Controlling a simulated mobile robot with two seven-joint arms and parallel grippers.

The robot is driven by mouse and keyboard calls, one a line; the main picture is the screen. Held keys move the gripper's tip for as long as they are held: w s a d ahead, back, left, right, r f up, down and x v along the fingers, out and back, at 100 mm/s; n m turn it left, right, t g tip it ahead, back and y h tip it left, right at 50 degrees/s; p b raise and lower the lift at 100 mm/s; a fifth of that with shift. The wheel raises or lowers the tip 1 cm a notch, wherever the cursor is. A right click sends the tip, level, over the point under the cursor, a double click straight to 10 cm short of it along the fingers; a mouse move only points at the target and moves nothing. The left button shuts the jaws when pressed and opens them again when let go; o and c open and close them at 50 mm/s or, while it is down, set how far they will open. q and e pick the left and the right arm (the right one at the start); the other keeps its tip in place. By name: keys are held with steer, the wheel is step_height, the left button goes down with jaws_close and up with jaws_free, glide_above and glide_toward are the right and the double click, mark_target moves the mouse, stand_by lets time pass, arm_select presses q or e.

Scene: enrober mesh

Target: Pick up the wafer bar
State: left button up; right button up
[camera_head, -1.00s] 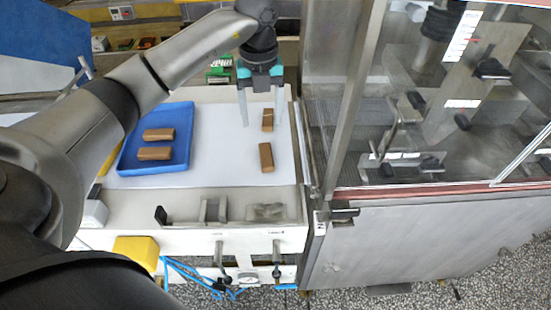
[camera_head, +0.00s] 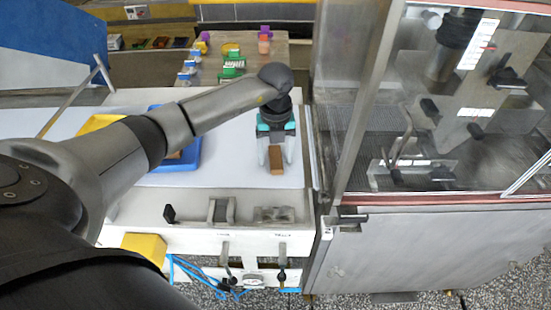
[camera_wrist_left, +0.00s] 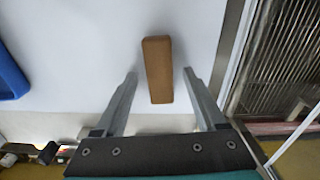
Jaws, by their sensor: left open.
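A brown wafer bar (camera_head: 277,160) lies on the white work surface (camera_head: 225,160), near its right side. It also shows in the left wrist view (camera_wrist_left: 157,70), lying lengthwise between the fingers. My left gripper (camera_head: 276,163) is open above this bar, one finger on each side, with visible gaps to it. The left wrist view shows the same open fingers (camera_wrist_left: 160,78). The blue tray (camera_head: 185,160) is at the left, mostly behind my left arm, with a sliver of brown bar showing in it. The second loose bar is not visible. My right gripper is not in view.
A glass-fronted machine (camera_head: 430,110) stands just right of the work surface. A metal ledge with small fixtures (camera_head: 222,210) runs along the front. A rear table (camera_head: 250,65) holds several colourful items. The surface between tray and gripper is clear.

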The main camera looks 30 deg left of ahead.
mark_target(275, 158)
arm_select(q)
steer(key=shift+c, duration=0.2)
steer(key=c, duration=1)
steer(key=shift+r, duration=0.1)
steer(key=shift+c, duration=0.2)
step_height(275, 158, up, 20)
steer(key=p, duration=0.1)
